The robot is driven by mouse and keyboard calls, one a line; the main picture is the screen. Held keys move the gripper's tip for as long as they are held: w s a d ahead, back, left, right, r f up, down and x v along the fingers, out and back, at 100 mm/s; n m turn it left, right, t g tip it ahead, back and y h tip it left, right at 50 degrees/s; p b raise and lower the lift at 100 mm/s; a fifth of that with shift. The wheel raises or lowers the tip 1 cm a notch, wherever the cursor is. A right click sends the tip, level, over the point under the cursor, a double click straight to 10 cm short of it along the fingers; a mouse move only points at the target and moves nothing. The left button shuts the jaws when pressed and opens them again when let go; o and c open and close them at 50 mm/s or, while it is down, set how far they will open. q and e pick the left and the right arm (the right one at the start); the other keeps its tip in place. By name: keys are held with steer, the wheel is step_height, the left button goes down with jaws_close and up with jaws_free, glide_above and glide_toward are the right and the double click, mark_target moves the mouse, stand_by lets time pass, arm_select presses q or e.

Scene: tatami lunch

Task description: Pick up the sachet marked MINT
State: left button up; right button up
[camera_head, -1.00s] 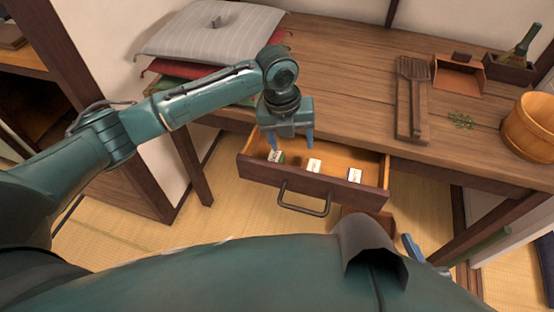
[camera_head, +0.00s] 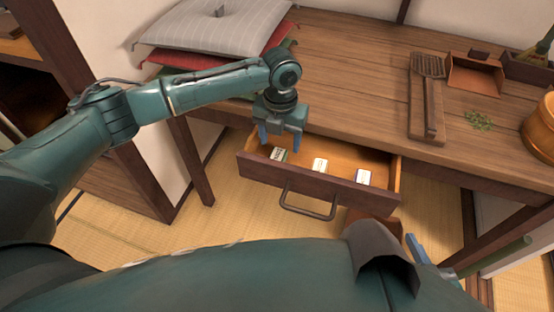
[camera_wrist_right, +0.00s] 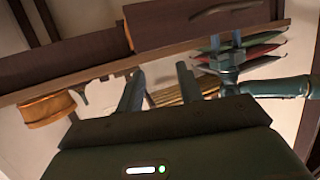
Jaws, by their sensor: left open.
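Three small pale sachets lie in a row in the open drawer (camera_head: 300,188): a left sachet (camera_head: 279,154), a middle sachet (camera_head: 320,165) and a right sachet (camera_head: 362,176). Their markings are too small to read, so I cannot tell which is MINT. My left gripper (camera_head: 280,141) is open and empty, pointing down over the drawer's left end, just above and behind the left sachet. My right gripper (camera_wrist_right: 160,82) is open in the right wrist view, with nothing between its fingers. One of its fingers shows at the lower right of the head view.
The drawer hangs under a wooden table (camera_head: 350,75) with a front handle (camera_head: 308,205). Stacked cushions (camera_head: 215,35) lie at the table's left.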

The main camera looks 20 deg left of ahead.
mark_target(279, 151)
arm_select(q)
step_height(279, 151, down, 4)
steer(key=shift+a+f+b, duration=0.15)
steer(key=shift+f+b, duration=0.05)
steer(key=shift+b, duration=0.3)
steer(key=c, duration=1.1)
